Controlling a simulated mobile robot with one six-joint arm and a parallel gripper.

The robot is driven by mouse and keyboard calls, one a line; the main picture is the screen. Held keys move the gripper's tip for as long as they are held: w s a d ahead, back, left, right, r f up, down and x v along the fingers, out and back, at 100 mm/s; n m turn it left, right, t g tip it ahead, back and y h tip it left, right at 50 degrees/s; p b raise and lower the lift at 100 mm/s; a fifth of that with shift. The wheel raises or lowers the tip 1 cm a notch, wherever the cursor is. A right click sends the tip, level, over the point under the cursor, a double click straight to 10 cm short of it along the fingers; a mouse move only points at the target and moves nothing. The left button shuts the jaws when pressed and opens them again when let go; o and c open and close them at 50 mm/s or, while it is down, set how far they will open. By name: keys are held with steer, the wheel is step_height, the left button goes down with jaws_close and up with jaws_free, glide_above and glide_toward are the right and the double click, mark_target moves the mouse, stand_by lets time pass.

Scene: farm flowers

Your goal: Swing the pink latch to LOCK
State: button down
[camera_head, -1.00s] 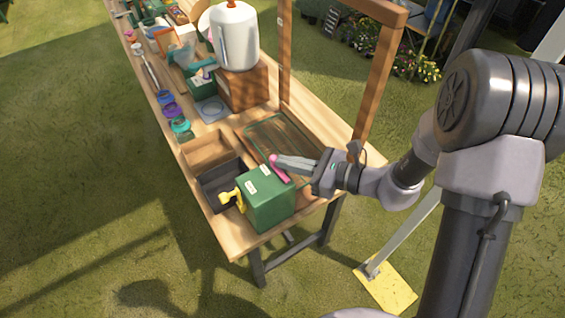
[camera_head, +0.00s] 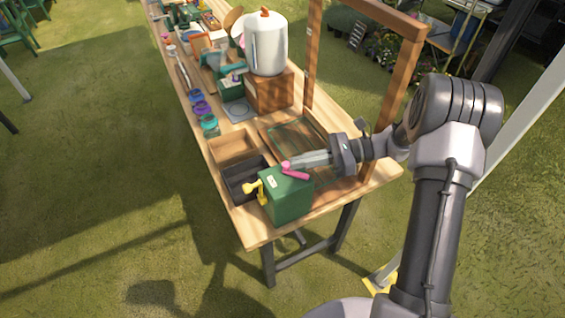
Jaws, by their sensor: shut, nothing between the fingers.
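A green box (camera_head: 288,206) stands at the near end of the wooden table. The pink latch (camera_head: 296,173) lies across its top, running from a raised knob at the left down to the right. A small white label (camera_head: 271,182) shows on the box top left of the latch; its text is too small to read. My gripper (camera_head: 295,163) is shut and empty. It reaches in from the right, with its fingertips at the latch's knob end. I cannot tell whether they touch it.
A yellow handle (camera_head: 256,188) sticks out of the box's left side. A black tray (camera_head: 236,192) and a wooden tray (camera_head: 222,156) lie beyond it. A glass-like pane (camera_head: 297,138) lies behind my gripper. A wooden post (camera_head: 393,95) stands close by my arm. A white dispenser (camera_head: 266,50) stands farther back.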

steer(key=shift+s+a+r+p, duration=0.1)
steer(key=shift+s+a+p, duration=0.05)
steer(key=shift+p, duration=0.2)
steer(key=p+v, duration=0.2)
steer(key=v, duration=0.5)
steer(key=shift+d, duration=0.25)
steer(key=shift+s, duration=0.1)
